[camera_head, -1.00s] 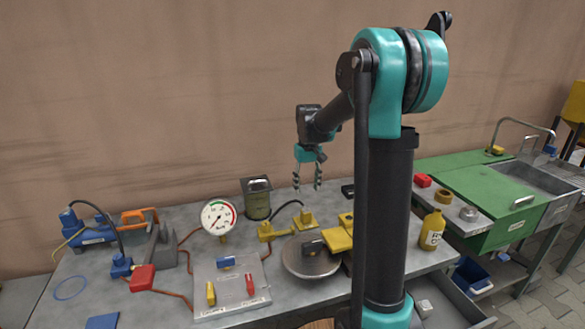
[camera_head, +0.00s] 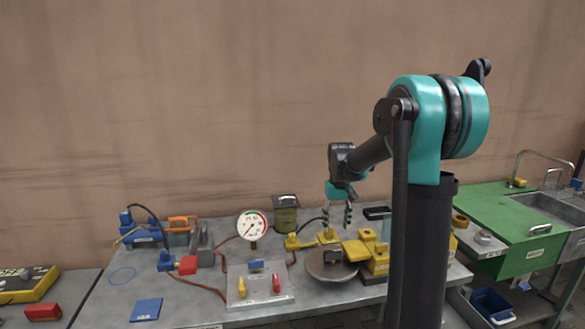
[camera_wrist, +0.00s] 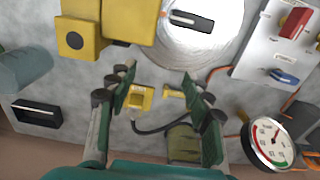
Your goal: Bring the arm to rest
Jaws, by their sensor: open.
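My arm rises from the right of the head view and bends over the grey bench (camera_head: 185,308). My gripper (camera_head: 337,224) points down above the back of the bench, near yellow blocks (camera_head: 328,236). In the wrist view my gripper (camera_wrist: 160,88) is open, its two dark green fingers wide apart. Between and beyond them lie a small yellow block (camera_wrist: 139,98) and a black cable (camera_wrist: 160,130) on the grey surface. Nothing is held between the fingers. Whether the fingertips touch the bench is not clear, but they look raised above it.
A round metal plate (camera_head: 330,268), a pressure gauge (camera_head: 252,225) and an olive canister (camera_head: 286,216) stand close to my gripper. A switch panel (camera_head: 262,294) lies in front. A green cabinet with a sink (camera_head: 508,233) is at the right. The wall behind is bare.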

